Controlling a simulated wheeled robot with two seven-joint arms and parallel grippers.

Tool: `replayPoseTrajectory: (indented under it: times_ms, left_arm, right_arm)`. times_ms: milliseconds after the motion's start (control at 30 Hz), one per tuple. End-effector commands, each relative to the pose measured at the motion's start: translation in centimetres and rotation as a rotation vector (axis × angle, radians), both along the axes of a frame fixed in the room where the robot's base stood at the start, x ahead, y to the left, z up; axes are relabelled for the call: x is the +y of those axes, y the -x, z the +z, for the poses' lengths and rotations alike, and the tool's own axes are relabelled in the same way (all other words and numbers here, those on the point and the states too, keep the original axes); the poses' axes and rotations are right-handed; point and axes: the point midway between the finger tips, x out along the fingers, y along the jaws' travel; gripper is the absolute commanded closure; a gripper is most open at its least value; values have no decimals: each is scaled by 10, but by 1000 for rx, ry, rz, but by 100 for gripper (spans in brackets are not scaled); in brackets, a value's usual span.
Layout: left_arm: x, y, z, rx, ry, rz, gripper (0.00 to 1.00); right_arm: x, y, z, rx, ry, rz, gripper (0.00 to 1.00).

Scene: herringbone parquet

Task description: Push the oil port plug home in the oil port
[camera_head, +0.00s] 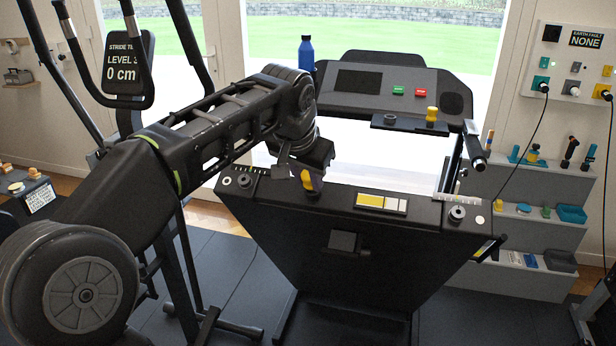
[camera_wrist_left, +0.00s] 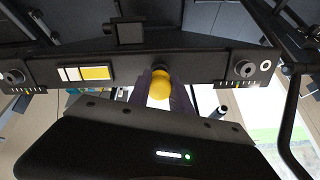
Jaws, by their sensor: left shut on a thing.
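The yellow plug (camera_head: 311,183) is between the fingers of my left gripper (camera_head: 308,178), at the top edge of the black treadmill cover. My left gripper is shut on it. In the left wrist view the plug's rounded yellow end (camera_wrist_left: 160,85) shows between the two dark fingers (camera_wrist_left: 158,92), in front of the cover's edge strip. The oil port cannot be made out; the gripper and plug hide the spot beneath them. I cannot tell how deep the plug sits. My right gripper is not in view.
The black cover (camera_head: 300,235) bears a yellow-and-white label (camera_head: 381,202) and round knobs at its left (camera_head: 244,181) and right (camera_head: 457,213) ends. Behind it, a small shelf holds a dark ring (camera_head: 390,117) and another yellow knob (camera_head: 432,114). A blue bottle (camera_head: 306,54) stands behind my arm.

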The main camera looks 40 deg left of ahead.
Motion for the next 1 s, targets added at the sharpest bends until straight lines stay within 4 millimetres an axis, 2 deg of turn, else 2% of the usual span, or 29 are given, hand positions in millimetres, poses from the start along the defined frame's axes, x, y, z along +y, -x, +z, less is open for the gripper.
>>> replayPoseTrajectory:
  times_ms: [667, 700, 1000]
  left_arm:
    - [3, -8, -15, 0, 0, 0, 100]
    - [3, -8, -14, 0, 0, 0, 72]
    - [3, -8, -14, 0, 0, 0, 50]
  right_arm:
    - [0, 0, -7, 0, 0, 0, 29]
    - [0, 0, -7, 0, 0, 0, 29]
    - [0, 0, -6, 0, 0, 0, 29]
